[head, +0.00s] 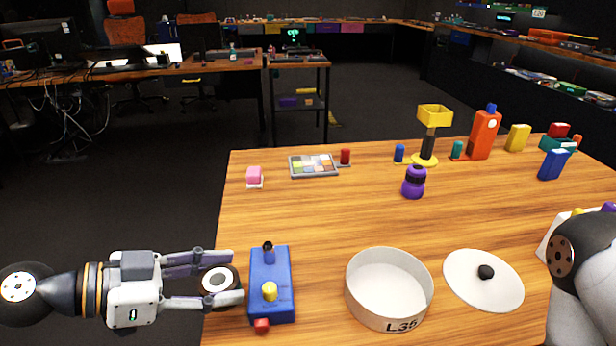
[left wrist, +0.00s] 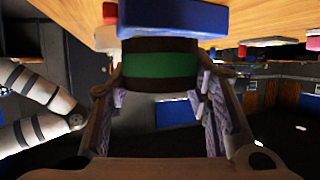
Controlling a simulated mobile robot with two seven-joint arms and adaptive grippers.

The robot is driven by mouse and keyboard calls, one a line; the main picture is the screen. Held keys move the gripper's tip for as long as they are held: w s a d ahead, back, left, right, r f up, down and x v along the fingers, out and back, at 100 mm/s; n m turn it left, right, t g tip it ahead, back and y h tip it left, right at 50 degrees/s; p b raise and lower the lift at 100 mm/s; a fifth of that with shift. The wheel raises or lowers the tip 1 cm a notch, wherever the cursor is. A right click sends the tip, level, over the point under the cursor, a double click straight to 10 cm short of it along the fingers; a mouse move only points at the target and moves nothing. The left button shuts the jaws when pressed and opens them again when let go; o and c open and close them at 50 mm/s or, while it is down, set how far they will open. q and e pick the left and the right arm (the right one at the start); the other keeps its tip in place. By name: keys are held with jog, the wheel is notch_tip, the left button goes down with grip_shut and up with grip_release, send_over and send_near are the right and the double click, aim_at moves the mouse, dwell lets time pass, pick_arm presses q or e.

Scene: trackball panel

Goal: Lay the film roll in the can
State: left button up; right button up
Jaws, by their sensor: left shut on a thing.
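My left gripper (head: 222,278) is shut on the film roll (head: 218,283), a dark roll with a pale round end and a dark centre. In the left wrist view the roll (left wrist: 150,64) shows a green band between the fingers. It is at the table's left edge, just left of the blue box. The can (head: 389,289), white, round, open and labelled L35, stands to the right beyond the blue box. I see no contents in it. Its white lid (head: 483,280) with a black knob lies right of it. My right gripper is not in view.
The blue box (head: 270,285) with a lever, yellow knob and red part stands between roll and can. A purple object (head: 413,182) stands behind the can. A colour-chip tray (head: 314,166), pink block (head: 254,176) and yellow-topped stand (head: 434,118) are farther back. The middle table is clear.

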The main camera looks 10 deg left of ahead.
pick_arm(q)
notch_tip(320, 180, up, 8)
send_over(263, 248)
jog(key=shift+w+d+r, duration=0.2)
jog(key=shift+w+d, duration=0.1)
jog(key=shift+d, duration=0.05)
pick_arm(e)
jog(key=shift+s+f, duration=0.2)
pick_arm(q)
notch_tip(263, 248, down, 10)
jog(key=b, duration=0.4)
jog(key=o, duration=1.2)
jog(key=shift+c, duration=0.2)
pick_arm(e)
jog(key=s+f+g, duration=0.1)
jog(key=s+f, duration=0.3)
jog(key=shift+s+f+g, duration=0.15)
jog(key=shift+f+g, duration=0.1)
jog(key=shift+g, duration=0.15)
